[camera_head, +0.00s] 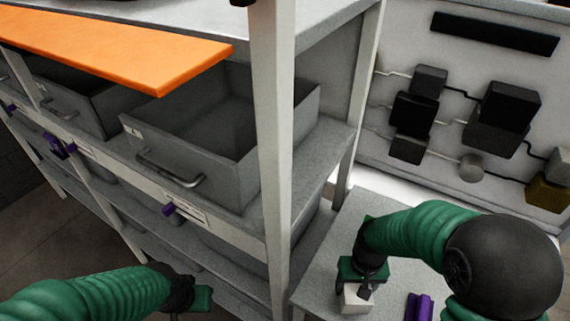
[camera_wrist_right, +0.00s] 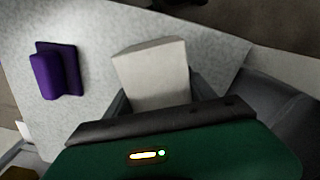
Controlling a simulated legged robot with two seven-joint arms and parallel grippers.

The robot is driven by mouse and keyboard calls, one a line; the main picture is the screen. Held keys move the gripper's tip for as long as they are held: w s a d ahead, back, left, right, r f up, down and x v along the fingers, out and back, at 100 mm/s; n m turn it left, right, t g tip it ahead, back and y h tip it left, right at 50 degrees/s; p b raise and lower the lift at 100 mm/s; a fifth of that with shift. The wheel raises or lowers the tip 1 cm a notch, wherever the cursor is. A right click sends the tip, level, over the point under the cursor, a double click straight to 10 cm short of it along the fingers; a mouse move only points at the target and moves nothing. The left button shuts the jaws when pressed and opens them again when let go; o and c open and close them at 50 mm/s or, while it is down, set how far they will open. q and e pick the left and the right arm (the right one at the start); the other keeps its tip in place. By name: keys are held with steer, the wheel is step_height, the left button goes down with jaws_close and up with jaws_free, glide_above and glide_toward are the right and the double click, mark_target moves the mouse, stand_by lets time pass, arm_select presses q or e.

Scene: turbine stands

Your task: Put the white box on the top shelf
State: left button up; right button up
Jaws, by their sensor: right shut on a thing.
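The white box (camera_head: 352,301) is at the grey table's left part, at the bottom of the head view. In the right wrist view the white box (camera_wrist_right: 152,65) sits between the fingers of my right gripper (camera_wrist_right: 155,98). In the head view my right gripper (camera_head: 360,287) is shut on the box from above and partly hides it. I cannot tell whether the box touches the table. The top shelf (camera_head: 333,22) is the grey upper surface of the rack at the upper left. My left gripper (camera_head: 195,297) is low in front of the rack, its finger opening unclear.
An orange board (camera_head: 120,48) juts out at the rack's top. Grey open drawers (camera_head: 215,135) stand below, and a white post (camera_head: 270,150) rises between rack and table (camera_head: 318,273). A purple object (camera_head: 418,307) lies right of the box. A panel with dark blocks stands behind.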

steer(key=shift+w+d+f+b, duration=0.2)
steer(key=shift+w, duration=0.25)
steer(key=shift+w+d+f+b, duration=0.15)
steer(key=shift+w, duration=0.3)
steer(key=shift+w+d+r+n, duration=0.1)
steer(key=shift+w+n, duration=0.2)
steer(key=shift+n, duration=0.1)
steer(key=shift+d+r, duration=0.1)
steer(key=shift+r, duration=0.05)
arm_select(q)
steer(key=shift+s+x, duration=0.2)
steer(key=shift+x, duration=0.75)
arm_select(e)
steer(key=shift+r, duration=0.15)
